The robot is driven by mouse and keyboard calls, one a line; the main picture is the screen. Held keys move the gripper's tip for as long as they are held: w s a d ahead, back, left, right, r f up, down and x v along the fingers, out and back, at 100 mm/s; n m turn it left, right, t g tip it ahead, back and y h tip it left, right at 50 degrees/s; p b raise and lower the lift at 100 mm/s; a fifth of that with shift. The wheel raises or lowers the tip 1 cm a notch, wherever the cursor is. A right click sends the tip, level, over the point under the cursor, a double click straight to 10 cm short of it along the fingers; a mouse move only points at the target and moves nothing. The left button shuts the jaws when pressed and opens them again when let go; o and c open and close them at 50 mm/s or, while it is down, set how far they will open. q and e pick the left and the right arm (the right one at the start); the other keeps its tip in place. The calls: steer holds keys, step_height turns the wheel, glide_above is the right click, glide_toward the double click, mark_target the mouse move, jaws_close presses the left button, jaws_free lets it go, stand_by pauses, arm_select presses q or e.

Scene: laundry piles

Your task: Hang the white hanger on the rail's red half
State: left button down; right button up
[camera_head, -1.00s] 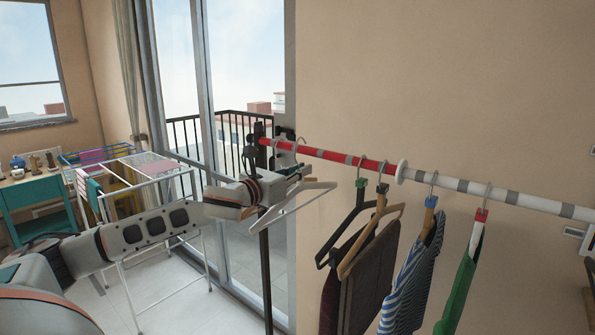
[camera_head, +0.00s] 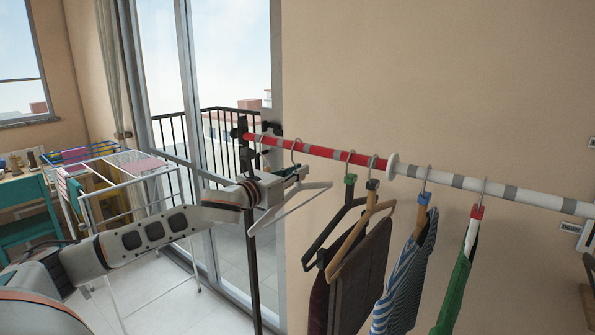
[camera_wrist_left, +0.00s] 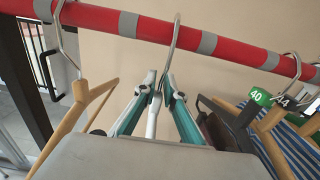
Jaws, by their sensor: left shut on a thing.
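The white hanger (camera_head: 290,205) is bare and hangs in my left gripper (camera_head: 287,178) just below the rail's red half (camera_head: 325,151). In the left wrist view, the teal-padded fingers of this gripper (camera_wrist_left: 155,100) are shut on the hanger's white neck (camera_wrist_left: 152,120). I cannot tell whether the hook bears on the rail. My right gripper is not in view.
A wooden hanger (camera_wrist_left: 80,105) hangs left of my gripper. To the right hang dark trousers (camera_head: 362,275) on a wooden hanger, a striped garment (camera_head: 405,280) and a green one (camera_head: 455,285). A round white divider (camera_head: 392,165) separates the red and white halves. A drying rack (camera_head: 125,190) stands left.

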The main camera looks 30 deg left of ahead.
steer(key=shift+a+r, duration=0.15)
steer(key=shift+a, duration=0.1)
arm_select(q)
steer(key=c, duration=2)
jaws_free()
steer(key=shift+f, duration=0.1)
steer(key=shift+c, duration=0.2)
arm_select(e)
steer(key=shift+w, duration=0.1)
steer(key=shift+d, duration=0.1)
arm_select(q)
steer(key=shift+s, duration=0.1)
